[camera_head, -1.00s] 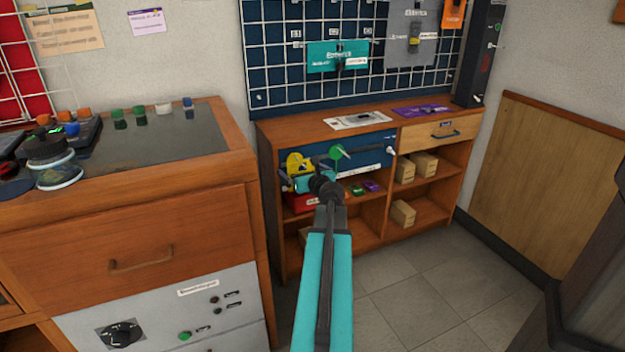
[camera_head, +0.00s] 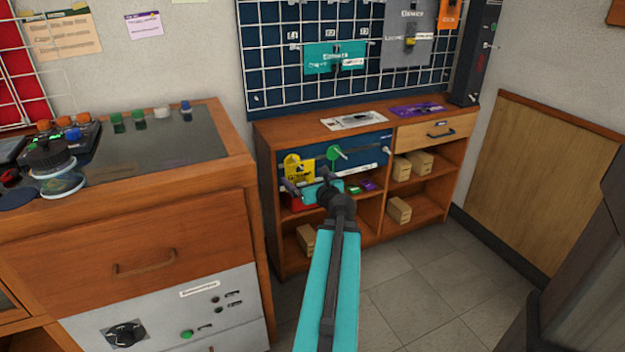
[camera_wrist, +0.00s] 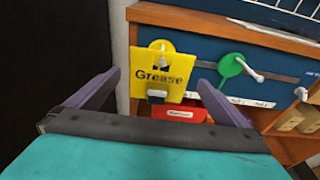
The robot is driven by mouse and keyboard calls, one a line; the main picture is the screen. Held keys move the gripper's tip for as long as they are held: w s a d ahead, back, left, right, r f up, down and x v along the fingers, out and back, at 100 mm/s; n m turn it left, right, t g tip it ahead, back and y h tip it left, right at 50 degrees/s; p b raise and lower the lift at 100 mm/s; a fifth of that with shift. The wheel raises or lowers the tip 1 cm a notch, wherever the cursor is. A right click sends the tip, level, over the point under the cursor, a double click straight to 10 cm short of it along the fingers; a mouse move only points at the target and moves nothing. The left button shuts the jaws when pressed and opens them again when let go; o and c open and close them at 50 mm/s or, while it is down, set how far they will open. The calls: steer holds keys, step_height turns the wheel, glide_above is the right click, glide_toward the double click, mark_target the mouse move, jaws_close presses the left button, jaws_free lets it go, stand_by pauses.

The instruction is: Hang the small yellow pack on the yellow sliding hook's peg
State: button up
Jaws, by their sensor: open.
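The small yellow pack (camera_wrist: 150,82), marked "Grease", is upright against the blue panel in the wrist view, with a grey clip-like part low on its front. It also shows in the head view (camera_head: 300,173). The round yellow sliding hook (camera_wrist: 161,45) shows at its top edge. The pack appears to hang there; its contact with the peg is too small to make out. My gripper (camera_wrist: 158,80) is open, one purple finger to each side of the pack, with visible gaps. In the head view my gripper (camera_head: 307,181) is just in front of the pack.
A green hook (camera_wrist: 231,65) with a pale peg is to the right on the same rail. A red box (camera_wrist: 180,113) is below the pack. Wooden blocks (camera_head: 399,210) sit on the lower shelves. A workbench (camera_head: 215,165) stands at left. The floor at right is clear.

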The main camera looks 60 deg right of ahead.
steer(key=shift+p+v, duration=2.05)
steer(key=shift+p, duration=4.65)
steer(key=shift+s+a+r+p, duration=0.15)
steer(key=shift+s+p, duration=0.15)
steer(key=shift+p, duration=0.75)
steer(key=shift+s+a, duration=0.1)
